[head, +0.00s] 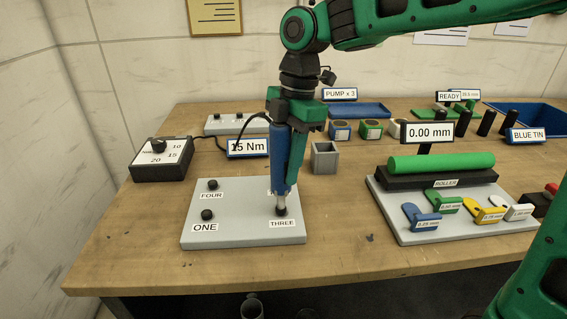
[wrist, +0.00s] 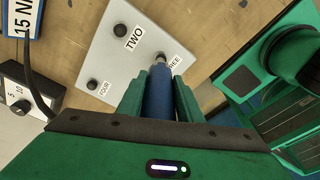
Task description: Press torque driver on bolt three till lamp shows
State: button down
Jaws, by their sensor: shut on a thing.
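My gripper (head: 287,182) is shut on the blue torque driver (head: 279,165), which stands nearly upright over the grey bolt plate (head: 240,236). The driver's lower end is at bolt three (head: 282,211), by the THREE label. In the wrist view the driver (wrist: 159,100) lies between the green fingers (wrist: 160,82), with its metal tip at bolt three; I cannot tell how firmly it presses. Bolt one (head: 207,215) and bolt four (head: 212,184) stand clear. Bolt two (wrist: 120,30) shows in the wrist view but is hidden in the head view. I cannot make out a lit lamp on the driver.
A black dial box (head: 161,172) marked 10, 15, 20 stands left, its cable running toward the driver. A 15 Nm sign (head: 248,147) is behind the plate. A grey open box (head: 325,160) and the green roller stand (head: 441,163) are to the right.

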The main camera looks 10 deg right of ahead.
aim_at(286, 138)
dwell(0.3)
jog(key=shift+r, duration=3)
